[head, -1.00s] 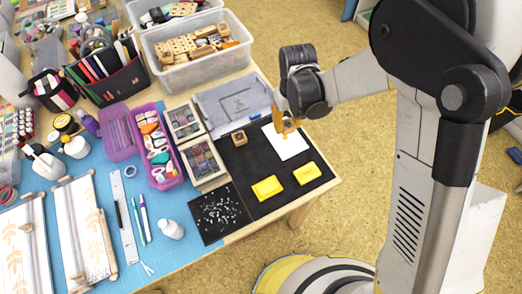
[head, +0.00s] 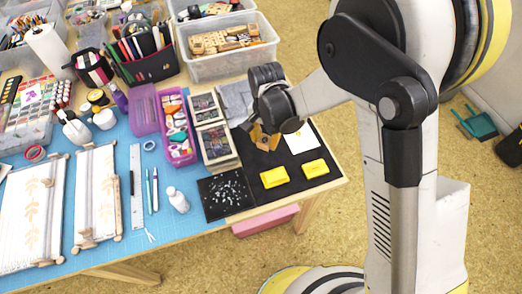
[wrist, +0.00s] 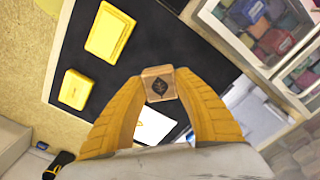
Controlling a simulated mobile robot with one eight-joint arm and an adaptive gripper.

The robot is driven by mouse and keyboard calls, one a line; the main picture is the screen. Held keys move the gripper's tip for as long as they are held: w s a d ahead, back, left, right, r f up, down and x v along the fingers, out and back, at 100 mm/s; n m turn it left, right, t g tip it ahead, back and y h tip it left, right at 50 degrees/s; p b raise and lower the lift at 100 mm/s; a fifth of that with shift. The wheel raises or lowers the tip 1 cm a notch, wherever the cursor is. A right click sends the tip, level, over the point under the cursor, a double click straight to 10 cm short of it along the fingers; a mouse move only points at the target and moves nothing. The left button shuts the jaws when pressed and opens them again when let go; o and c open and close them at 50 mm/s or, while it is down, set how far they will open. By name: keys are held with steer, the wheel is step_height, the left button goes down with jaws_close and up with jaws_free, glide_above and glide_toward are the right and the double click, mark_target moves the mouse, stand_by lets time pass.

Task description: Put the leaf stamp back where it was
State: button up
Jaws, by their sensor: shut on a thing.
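My gripper (wrist: 158,95) is shut on a small wooden block stamp (wrist: 158,83) with a dark emblem on its top face, which I take as the leaf stamp. In the head view my gripper (head: 265,140) is over the left part of the black mat (head: 240,172), left of the white paper (head: 302,142). The paper (wrist: 155,126) shows partly behind my fingers. The held stamp's underside is hidden.
Two yellow inkpads (head: 274,178) (head: 315,168) lie on the mat's near side. Boxes of small ink pads (head: 217,144) border the mat on the left. A black sheet with silvery bits (head: 225,190) lies near the table edge. Bare mat shows between the inkpads and my gripper.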

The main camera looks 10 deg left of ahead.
mark_target(262, 152)
steer(key=shift+a+f, duration=0.4)
steer(key=shift+a, duration=0.15)
steer(key=shift+f+b, duration=0.95)
steer(key=shift+f, duration=0.9)
steer(key=shift+f, duration=0.1)
steer(key=shift+f, duration=0.2)
steer(key=o, duration=1.1)
steer(key=shift+r, duration=0.1)
